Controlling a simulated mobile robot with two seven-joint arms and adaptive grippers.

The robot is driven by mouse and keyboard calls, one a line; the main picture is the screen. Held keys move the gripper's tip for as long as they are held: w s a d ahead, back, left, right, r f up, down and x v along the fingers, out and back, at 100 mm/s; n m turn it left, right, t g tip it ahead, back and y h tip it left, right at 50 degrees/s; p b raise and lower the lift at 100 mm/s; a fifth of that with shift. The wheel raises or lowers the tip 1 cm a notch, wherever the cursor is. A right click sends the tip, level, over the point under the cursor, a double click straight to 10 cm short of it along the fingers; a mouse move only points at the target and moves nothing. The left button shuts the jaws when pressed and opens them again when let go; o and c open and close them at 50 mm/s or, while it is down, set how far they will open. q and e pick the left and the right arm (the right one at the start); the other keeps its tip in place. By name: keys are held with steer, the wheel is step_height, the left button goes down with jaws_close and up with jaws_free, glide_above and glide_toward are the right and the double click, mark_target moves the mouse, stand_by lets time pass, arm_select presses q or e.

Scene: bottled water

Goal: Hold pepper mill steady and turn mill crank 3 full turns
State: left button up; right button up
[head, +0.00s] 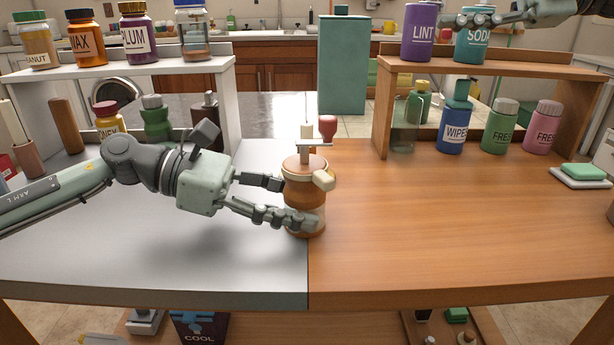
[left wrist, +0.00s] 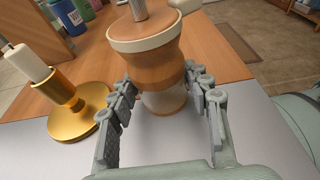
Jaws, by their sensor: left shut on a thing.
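The pepper mill (head: 303,200) is a brown wooden body standing upright on the table, near the seam between its grey and wooden halves. On top are a crank bar (head: 314,142) and a red knob (head: 327,126). A cream knob (head: 323,180) sticks out at its front right. My left gripper (head: 290,205) is shut around the mill's body from the left. In the left wrist view its fingers lie on both sides of the mill (left wrist: 150,55); the red knob is out of that view. My right gripper (head: 464,21) is at the top right, by the SODA bottle (head: 474,46); its finger opening is unclear.
A white candle in a gold holder (left wrist: 82,113) stands close to the mill. A white shelf (head: 230,85) with jars is at the left, and a wooden shelf (head: 530,70) with bottles at the right.

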steer(key=s+a+f+n+g+h, duration=0.1)
steer(key=s+a+g+h, duration=0.15)
steer(key=a, duration=0.35)
steer(key=s+a+f+n+g+h, duration=0.1)
steer(key=s+a+h, duration=0.2)
steer(key=a, duration=0.4)
steer(key=m+t+h, duration=0.1)
steer(key=t+h, duration=0.1)
steer(key=h, duration=0.8)
glide_above(328, 117)
steer(key=shift+w+f, duration=0.1)
steer(key=shift+f, duration=0.8)
steer(key=shift+h, duration=0.45)
steer(key=shift+f, duration=3.9)
steer(key=c, duration=0.8)
